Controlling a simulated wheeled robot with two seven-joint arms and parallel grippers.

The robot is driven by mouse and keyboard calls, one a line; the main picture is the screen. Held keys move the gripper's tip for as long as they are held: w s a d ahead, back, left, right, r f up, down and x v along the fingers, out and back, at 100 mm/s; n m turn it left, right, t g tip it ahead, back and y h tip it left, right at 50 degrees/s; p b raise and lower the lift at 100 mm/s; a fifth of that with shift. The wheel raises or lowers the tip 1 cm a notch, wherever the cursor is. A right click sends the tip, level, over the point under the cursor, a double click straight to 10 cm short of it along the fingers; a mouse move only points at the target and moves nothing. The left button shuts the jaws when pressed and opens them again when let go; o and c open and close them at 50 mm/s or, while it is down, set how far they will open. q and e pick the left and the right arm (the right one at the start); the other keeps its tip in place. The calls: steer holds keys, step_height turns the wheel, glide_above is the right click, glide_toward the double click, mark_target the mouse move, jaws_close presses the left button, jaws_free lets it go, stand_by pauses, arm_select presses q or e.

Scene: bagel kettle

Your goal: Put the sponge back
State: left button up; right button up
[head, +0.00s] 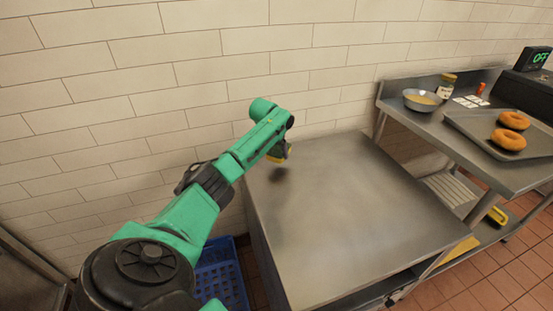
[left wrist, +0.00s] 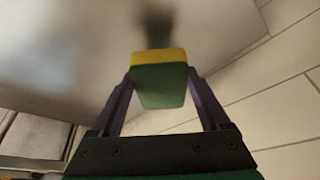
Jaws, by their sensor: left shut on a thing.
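The sponge (left wrist: 159,78) is green with a yellow layer and sits between the two fingers of my left gripper (left wrist: 160,88) in the left wrist view. The gripper is shut on it. In the head view, my left gripper (head: 282,154) is above the far left part of the steel table (head: 345,215), near the tiled wall. Only a bit of the yellow sponge (head: 276,158) shows there, mostly hidden by the gripper. A dark shadow lies on the table below it, so the sponge appears raised above the top. My right gripper is not in view.
The steel table top is bare. On the right, a higher steel counter (head: 455,150) holds a bowl (head: 422,100), a jar (head: 446,86) and a tray (head: 482,138) with two bagels. A blue crate (head: 221,279) is on the floor left of the table. The tiled wall closes off the back.

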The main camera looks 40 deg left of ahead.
mark_target(276, 160)
arm_select(q)
step_height(276, 160, down, 5)
steer(key=o, duration=1.2)
steer(key=shift+c, duration=0.2)
steer(key=shift+s+r, duration=0.15)
steer(key=shift+r, duration=0.35)
steer(key=p+v, duration=0.1)
steer(key=v, duration=1)
steer(key=shift+p, duration=0.35)
steer(key=shift+s+d, duration=0.1)
